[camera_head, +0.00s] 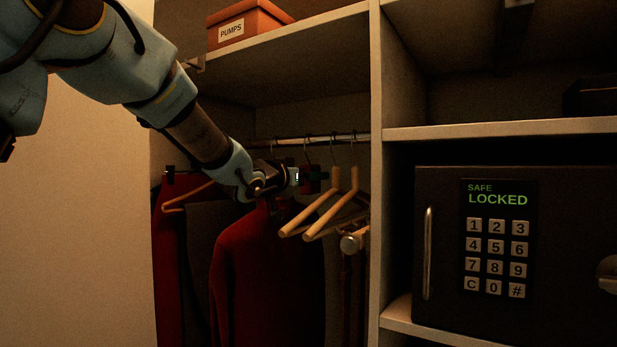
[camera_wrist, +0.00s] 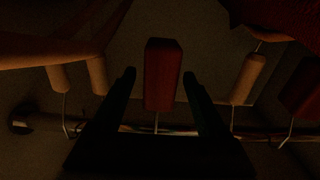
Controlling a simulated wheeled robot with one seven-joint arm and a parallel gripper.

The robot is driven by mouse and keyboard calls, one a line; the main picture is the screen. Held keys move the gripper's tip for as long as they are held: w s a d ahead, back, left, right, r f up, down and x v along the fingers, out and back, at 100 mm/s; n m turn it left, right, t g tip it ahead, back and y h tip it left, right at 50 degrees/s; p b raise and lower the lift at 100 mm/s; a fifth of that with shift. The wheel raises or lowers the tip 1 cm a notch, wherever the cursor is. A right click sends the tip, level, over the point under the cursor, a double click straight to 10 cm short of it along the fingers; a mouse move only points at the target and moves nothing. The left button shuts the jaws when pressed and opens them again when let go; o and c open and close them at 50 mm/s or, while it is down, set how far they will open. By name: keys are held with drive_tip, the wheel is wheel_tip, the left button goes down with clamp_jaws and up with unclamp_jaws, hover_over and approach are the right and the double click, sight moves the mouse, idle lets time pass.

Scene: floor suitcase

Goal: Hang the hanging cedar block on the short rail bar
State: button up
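A dark red cedar block (camera_wrist: 163,75) with a thin wire hook stands between the two fingers of my gripper (camera_wrist: 160,76) in the wrist view. A gap shows at its left side and the right fingertip is very close to it. Its hook runs to the rail bar (camera_wrist: 125,129); whether it is seated over the bar I cannot tell. In the head view the block (camera_head: 311,181) is partly hidden at my gripper (camera_head: 307,176), below the rail bar (camera_head: 345,138).
Wooden hangers (camera_head: 325,212) hang just right of my gripper. A red garment (camera_head: 245,260) hangs below it. Another dark red block (camera_wrist: 302,88) hangs at right in the wrist view. A divider (camera_head: 376,200) separates the wardrobe from the locked safe (camera_head: 450,250).

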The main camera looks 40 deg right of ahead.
drive_tip(key=b+v, duration=0.2)
drive_tip(key=v, duration=0.8)
drive_tip(key=shift+a, duration=0.4)
drive_tip(key=shift+s+a+f, duration=0.1)
